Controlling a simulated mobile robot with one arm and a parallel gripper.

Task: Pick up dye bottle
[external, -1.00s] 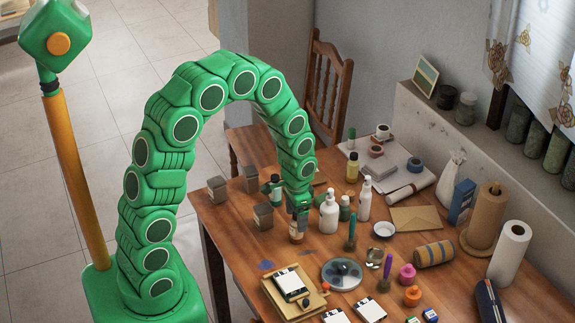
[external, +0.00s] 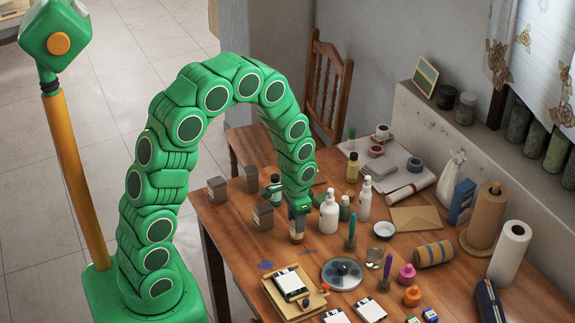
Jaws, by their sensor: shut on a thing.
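A small dark brown bottle with a pale label (external: 296,236) stands upright near the left part of the wooden table; I take it as the dye bottle. My gripper (external: 298,215) points down over it and is shut on its upper part, which the fingers hide. The bottle's base appears at table level; I cannot tell whether it touches the wood.
Small bare patches of table surround the bottle.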

